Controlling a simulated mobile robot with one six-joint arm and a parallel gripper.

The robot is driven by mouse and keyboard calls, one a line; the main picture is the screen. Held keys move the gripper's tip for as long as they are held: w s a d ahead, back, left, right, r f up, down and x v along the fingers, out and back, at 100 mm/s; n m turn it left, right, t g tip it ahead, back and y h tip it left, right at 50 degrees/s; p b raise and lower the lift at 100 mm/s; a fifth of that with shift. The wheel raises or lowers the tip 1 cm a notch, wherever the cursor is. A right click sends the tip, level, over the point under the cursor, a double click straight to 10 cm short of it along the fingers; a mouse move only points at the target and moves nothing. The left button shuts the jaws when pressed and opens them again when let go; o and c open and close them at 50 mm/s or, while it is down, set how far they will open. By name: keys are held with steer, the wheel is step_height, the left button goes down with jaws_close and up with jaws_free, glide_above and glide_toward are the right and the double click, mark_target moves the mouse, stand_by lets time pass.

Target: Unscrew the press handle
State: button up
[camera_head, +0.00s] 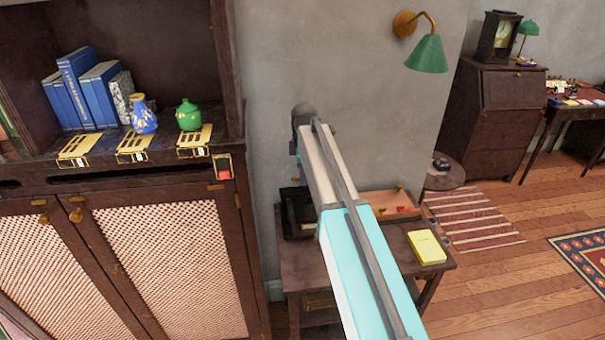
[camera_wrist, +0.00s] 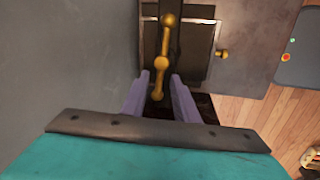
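The brass press handle (camera_wrist: 162,62) is a bar with rounded ends and a round hub in the middle, seen from above in the wrist view. My gripper (camera_wrist: 161,80) has its two lavender fingers apart, one on each side of the handle's lower arm. Gaps show between the fingers and the brass, so it looks open and not clamped. The dark press (camera_head: 299,212) stands on a small wooden table (camera_head: 345,268) in the head view, partly behind my arm. My arm hides the handle there, and only a sliver of purple finger shows.
A tall cabinet at left holds blue books (camera_head: 82,88), a blue vase (camera_head: 143,116) and a green jar (camera_head: 188,115). A grey wall (camera_wrist: 60,60) is close on the left in the wrist view. A wooden tray (camera_head: 388,203) and a yellow book (camera_head: 426,247) share the small table.

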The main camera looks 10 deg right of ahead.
steer(key=shift+c, duration=0.2)
jaws_close()
steer(key=shift+s+n, duration=0.15)
steer(key=shift+n, duration=0.55)
steer(key=shift+o, duration=0.2)
jaws_free()
steer(key=shift+r, duration=0.1)
step_height(320, 180, up, 13)
steer(key=s+b, duration=0.2)
steer(key=shift+s+r+b, duration=0.2)
steer(key=shift+s+b, duration=0.15)
steer(key=shift+b, duration=0.05)
